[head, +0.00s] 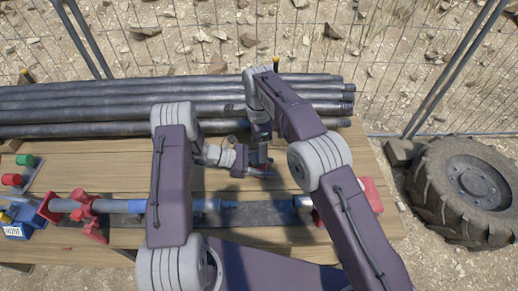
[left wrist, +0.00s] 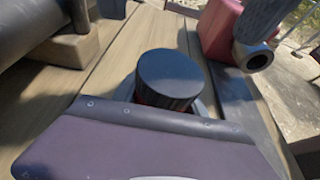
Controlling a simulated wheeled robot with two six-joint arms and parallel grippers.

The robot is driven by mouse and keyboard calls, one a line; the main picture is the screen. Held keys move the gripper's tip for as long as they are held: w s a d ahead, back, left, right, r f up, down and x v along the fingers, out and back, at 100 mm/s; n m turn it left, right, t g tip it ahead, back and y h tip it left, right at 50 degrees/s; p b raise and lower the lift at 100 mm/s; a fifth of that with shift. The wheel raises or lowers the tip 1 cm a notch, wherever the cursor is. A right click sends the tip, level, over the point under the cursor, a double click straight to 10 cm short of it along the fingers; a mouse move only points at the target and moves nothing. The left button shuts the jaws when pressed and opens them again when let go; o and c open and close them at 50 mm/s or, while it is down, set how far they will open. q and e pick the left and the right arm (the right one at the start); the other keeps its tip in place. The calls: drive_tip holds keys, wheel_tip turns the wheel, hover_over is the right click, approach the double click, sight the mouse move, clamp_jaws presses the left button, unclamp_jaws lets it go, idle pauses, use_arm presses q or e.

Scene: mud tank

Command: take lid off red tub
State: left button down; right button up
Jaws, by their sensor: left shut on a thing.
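In the left wrist view a round black lid (left wrist: 170,78) sits on top of the red tub (left wrist: 150,99), of which only a dark red sliver shows below the lid. My left gripper (head: 243,160) is low over the middle of the bench in the head view. It is shut on the tub; its fingers are mostly hidden. In the head view the tub and lid are too small and covered to make out clearly. My right gripper (head: 263,158) is close beside the left one, its jaws unclear. It does not show in the left wrist view.
Several long grey pipes (head: 100,110) lie along the back of the wooden bench (head: 75,160). A blue-grey pipe runs along the front, with a red clamp (head: 88,207) on it. Red and green cylinders stand at far left. A tyre (head: 465,188) lies right of the bench.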

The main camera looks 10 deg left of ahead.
sight(259, 166)
wheel_tip(259, 166, up, 3)
drive_tip(key=m, duration=0.2)
drive_tip(key=shift+f+m, duration=0.1)
drive_tip(key=shift+m, duration=0.2)
wheel_tip(259, 166, down, 8)
drive_tip(key=shift+f, duration=0.1)
drive_tip(key=c, duration=1.4)
drive_tip(key=n, duration=0.3)
drive_tip(key=shift+c, duration=0.4)
drive_tip(key=o, duration=1.5)
drive_tip(key=shift+o, duration=0.2)
